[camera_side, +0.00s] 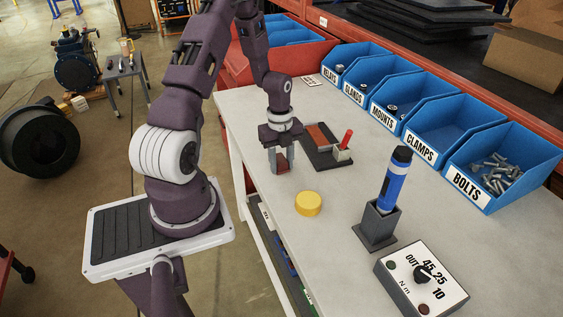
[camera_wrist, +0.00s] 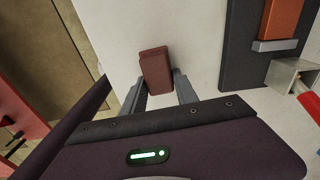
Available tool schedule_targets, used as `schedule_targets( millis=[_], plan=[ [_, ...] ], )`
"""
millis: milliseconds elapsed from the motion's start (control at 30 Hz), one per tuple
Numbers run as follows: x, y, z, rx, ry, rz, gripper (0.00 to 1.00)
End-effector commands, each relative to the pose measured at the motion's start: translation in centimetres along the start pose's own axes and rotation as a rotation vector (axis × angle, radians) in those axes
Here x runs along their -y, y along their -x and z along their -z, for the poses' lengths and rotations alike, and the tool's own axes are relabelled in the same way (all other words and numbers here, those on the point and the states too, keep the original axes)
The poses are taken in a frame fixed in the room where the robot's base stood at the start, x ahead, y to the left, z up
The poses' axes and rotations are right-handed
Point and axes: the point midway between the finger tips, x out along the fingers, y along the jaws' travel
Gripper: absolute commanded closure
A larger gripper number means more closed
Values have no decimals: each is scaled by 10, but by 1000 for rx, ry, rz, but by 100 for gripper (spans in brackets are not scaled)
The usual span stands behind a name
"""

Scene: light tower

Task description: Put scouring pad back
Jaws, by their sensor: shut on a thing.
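The scouring pad (camera_wrist: 156,68) is a small reddish-brown block. My gripper (camera_wrist: 159,85) is shut on it, with one finger on each side, in the wrist view. In the side view my gripper (camera_side: 281,160) points down near the table's left edge, with the pad (camera_side: 282,166) low between its fingers. I cannot tell whether the pad touches the table. Right of my gripper lies a dark tray (camera_side: 327,160), also at upper right in the wrist view (camera_wrist: 238,55). It holds an orange-brown block (camera_side: 318,135) and a metal holder (camera_side: 341,155) with a red-handled tool (camera_side: 346,139).
A yellow round piece (camera_side: 308,204) lies in front of my gripper. Blue labelled bins (camera_side: 435,137) line the back.

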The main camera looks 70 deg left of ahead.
Motion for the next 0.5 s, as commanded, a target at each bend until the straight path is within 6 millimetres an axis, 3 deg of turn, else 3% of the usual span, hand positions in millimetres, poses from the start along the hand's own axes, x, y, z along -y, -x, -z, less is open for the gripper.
schedule_targets(
  millis=[200, 233, 300, 333, 500],
  plan=[
    [0, -3, 0, 0, -1, 0, 100],
    [0, -3, 0, 1, 0, 0, 61],
    [0, -2, 0, 1, 0, 0, 47],
    [0, -2, 0, 1, 0, 0, 43],
    [0, -2, 0, 0, 0, 0, 43]
  ],
)
